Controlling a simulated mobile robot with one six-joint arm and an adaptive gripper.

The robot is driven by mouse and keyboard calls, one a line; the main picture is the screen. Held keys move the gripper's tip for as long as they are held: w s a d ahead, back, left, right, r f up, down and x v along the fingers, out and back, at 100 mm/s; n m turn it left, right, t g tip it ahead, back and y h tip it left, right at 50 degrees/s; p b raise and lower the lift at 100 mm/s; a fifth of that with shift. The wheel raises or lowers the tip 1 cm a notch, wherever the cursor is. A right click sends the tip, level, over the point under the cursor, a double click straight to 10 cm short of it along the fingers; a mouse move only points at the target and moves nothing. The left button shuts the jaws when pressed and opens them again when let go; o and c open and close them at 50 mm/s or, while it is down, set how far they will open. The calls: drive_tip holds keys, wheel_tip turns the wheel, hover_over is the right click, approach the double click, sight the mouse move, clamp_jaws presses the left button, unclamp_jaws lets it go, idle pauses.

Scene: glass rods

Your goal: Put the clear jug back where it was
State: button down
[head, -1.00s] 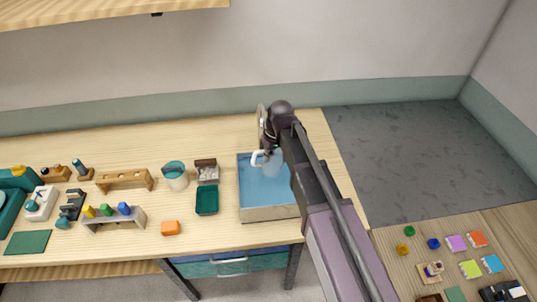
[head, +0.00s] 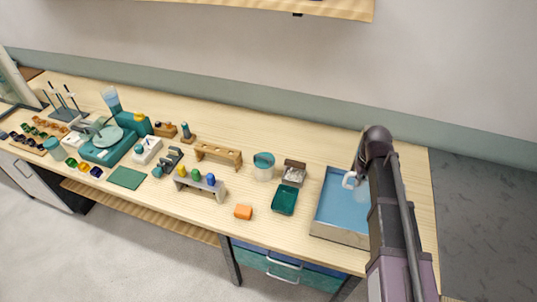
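The clear jug (head: 361,193) is pale and see-through, with a whitish handle (head: 348,181). It shows in or just over the blue-floored tray (head: 340,235) at the right end of the bench. Its right side is hidden behind my arm. My gripper (head: 358,172) points down at the handle, at the back of the tray. Its fingers are small, dark and partly covered, so I cannot tell whether they are closed on the handle. I also cannot tell whether the jug rests on the tray floor.
Left of the tray are a dark green tray (head: 284,200), a small brown box (head: 294,172), a teal-topped white pot (head: 263,168) and an orange block (head: 243,212). A wooden rack (head: 218,154) and a bluish glass vessel (head: 111,101) stand farther left. Bare bench lies behind the tray.

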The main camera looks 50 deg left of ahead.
drive_tip(key=shift+f+b, duration=0.9)
drive_tip(key=shift+f, duration=0.3)
drive_tip(key=shift+s, duration=0.1)
